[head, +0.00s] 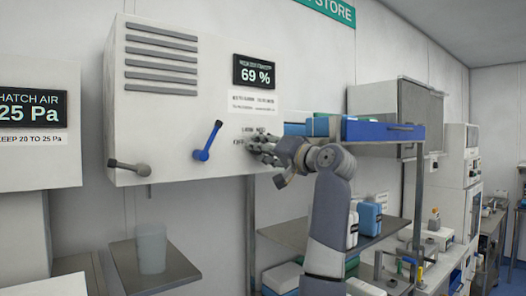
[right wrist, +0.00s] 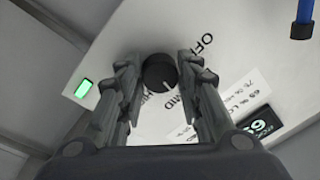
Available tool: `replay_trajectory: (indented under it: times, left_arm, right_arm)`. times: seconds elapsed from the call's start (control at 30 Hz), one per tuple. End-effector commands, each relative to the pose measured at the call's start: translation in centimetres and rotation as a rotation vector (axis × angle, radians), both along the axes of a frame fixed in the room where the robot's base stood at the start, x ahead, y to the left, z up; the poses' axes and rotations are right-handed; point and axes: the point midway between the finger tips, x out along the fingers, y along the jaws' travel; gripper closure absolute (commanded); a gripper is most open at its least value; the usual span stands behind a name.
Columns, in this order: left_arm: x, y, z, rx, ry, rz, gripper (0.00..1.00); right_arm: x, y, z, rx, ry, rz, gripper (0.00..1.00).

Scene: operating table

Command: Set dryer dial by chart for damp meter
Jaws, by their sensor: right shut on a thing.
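The dryer (head: 165,95) is a white wall box with slats. Its dark display (head: 253,71) reads 69 %. A white chart (head: 252,103) is below the display, its print too small to read in the head view. In the right wrist view, the black round dial (right wrist: 159,72) with a pale pointer line sits between the two fingers of my right gripper (right wrist: 160,85), which is shut on it. Labels including OFF and MID surround the dial, partly hidden by the fingers. In the head view my right gripper (head: 262,149) covers the dial. My left gripper is not in view.
A blue lever (head: 207,141) and a grey lever (head: 129,166) stick out from the dryer's front. A cup (head: 151,248) stands on a metal shelf (head: 185,272) below. Shelves with blue boxes (head: 370,218) are at right. A green light (right wrist: 83,89) glows near the dial.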

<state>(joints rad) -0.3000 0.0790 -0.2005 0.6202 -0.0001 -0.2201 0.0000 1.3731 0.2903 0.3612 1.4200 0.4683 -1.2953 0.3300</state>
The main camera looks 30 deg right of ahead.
Motion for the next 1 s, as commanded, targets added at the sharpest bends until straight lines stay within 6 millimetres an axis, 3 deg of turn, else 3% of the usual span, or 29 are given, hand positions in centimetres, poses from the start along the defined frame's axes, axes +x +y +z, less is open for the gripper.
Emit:
replay_trajectory:
  times: [0.4,1.0]
  left_arm:
    - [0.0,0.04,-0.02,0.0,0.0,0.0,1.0]
    - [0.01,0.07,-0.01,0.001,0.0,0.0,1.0]
  right_arm:
    - [-0.03,0.08,0.05,0.227,0.017,0.0,0.91]
    - [-0.04,0.03,0.06,0.273,0.02,-0.002,0.91]
